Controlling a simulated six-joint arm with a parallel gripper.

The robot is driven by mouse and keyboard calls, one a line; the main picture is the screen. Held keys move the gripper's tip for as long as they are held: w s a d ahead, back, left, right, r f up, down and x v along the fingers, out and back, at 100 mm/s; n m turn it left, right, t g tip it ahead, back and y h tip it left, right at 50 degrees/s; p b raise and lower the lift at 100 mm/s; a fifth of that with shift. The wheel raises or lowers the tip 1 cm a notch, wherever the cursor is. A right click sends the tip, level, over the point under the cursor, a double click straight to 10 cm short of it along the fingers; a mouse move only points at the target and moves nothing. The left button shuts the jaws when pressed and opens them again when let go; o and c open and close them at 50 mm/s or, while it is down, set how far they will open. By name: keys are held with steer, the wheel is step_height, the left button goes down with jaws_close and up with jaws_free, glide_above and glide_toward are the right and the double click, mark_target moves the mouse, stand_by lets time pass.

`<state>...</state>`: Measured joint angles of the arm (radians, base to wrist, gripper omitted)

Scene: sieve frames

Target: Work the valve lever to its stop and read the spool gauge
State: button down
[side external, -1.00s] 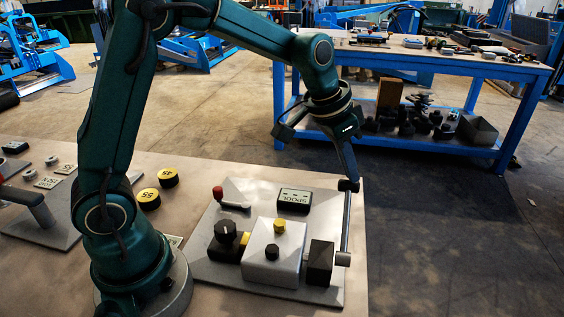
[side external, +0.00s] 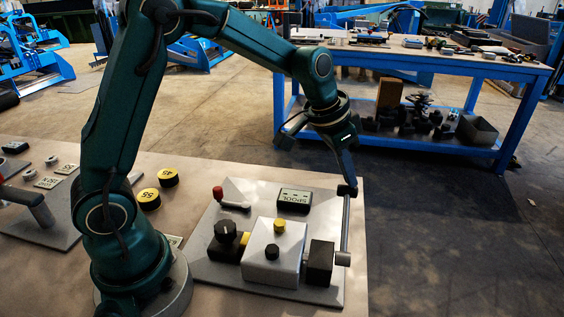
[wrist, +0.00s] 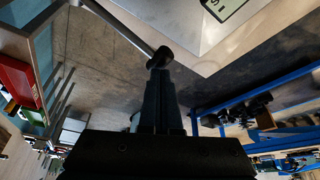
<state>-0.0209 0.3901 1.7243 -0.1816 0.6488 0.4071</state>
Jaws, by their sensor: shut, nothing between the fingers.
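The valve lever (side external: 346,222) is a thin metal rod with a dark knob, standing nearly upright from the right end of the valve block (side external: 271,254). In the wrist view the lever (wrist: 124,27) runs from the upper left to its knob (wrist: 162,56). My gripper (side external: 347,184) is shut with nothing between its fingers. Its tips (wrist: 160,73) are right at the knob and appear to touch it. The spool gauge (side external: 294,200) lies on the grey plate behind the block. Its display marks are too small to read. A corner of the gauge shows in the wrist view (wrist: 222,8).
A red-tipped handle (side external: 219,194), a black knob (side external: 225,232) and a yellow cap (side external: 279,226) are on the grey plate (side external: 213,272). Two yellow discs (side external: 149,198) stand left of it. A blue workbench (side external: 440,70) is behind. Bare floor lies right of the table.

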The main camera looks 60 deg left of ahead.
mark_target(345, 190)
steer(key=shift+f, duration=0.3)
steer(key=shift+w+a+f, duration=0.2)
steer(key=shift+a+f, duration=0.05)
steer(key=shift+f, duration=0.55)
steer(key=shift+w+a+f, duration=0.1)
steer(key=shift+f, duration=1.1)
stand_by(0.4)
